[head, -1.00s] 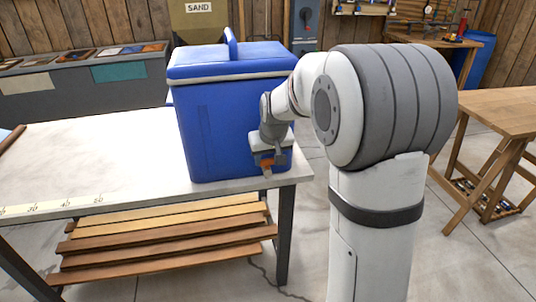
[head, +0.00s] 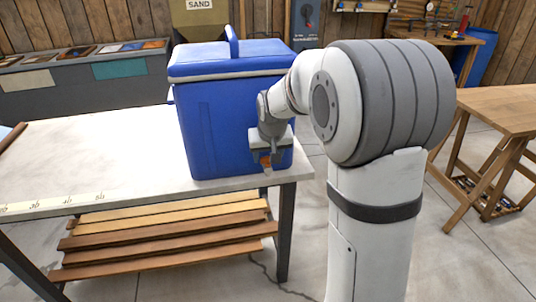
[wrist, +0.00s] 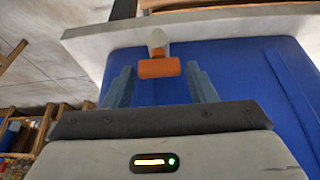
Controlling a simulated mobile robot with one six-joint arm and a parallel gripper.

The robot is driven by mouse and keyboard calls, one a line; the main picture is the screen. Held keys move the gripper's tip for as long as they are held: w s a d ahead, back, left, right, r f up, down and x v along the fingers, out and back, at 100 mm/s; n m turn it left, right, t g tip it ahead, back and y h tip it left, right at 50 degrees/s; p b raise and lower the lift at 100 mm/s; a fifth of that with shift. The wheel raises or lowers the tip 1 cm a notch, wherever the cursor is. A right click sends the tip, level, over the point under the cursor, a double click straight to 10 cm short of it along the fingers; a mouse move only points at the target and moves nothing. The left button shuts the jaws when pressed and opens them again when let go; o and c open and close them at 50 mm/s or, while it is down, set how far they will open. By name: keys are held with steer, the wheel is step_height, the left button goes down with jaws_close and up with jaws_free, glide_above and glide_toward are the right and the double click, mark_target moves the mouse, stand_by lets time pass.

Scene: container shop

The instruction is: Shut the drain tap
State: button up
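The blue cooler (head: 207,125) stands upright on the light-topped table, near its right end. Its drain tap has an orange handle (head: 265,159) low on the cooler's front, with a pale spout below it. In the wrist view the orange handle (wrist: 159,67) lies crosswise, and the pale spout (wrist: 157,40) shows beyond it towards the table edge. My gripper (wrist: 161,72) is open. Its two blue-grey fingers stand one on each side of the handle, with a visible gap at both sides. In the head view my wrist partly hides the tap and fingers.
The table's front edge (head: 150,201) runs just below the tap. Several boards (head: 165,235) lie on a shelf under the table. A wooden workbench (head: 500,112) stands at the right. The table top left of the cooler is mostly clear.

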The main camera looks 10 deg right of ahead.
steer(key=shift+r, duration=0.1)
steer(key=v, duration=0.7)
steer(key=shift+r+p, duration=0.3)
steer(key=shift+p, duration=0.1)
steer(key=shift+s, duration=0.15)
